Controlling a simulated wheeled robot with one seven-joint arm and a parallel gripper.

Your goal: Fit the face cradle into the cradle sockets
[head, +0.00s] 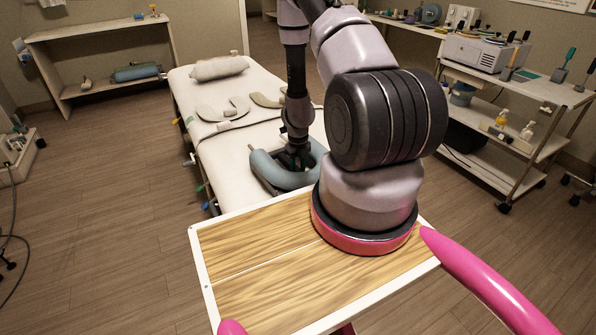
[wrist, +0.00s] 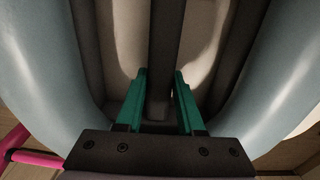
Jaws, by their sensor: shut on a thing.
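The face cradle (head: 282,178) is a blue-grey, U-shaped cushion at the near end of the white massage table (head: 190,125). My gripper (head: 292,158) points down inside the curve of the cushion. In the wrist view, my gripper's green fingers (wrist: 160,85) stand on either side of a dark bar (wrist: 165,45) of the cradle's frame, and the padded cushion (wrist: 50,80) curves around both sides. My gripper is shut on the cradle. The cradle sockets cannot be made out; the cradle and my arm cover much of the table's near end.
Curved pale pieces (head: 222,112) and a rolled bolster (head: 219,68) lie on the table. A wooden shelf (head: 100,32) stands at the back left. A white trolley (head: 480,125) with bottles and tools stands at the right.

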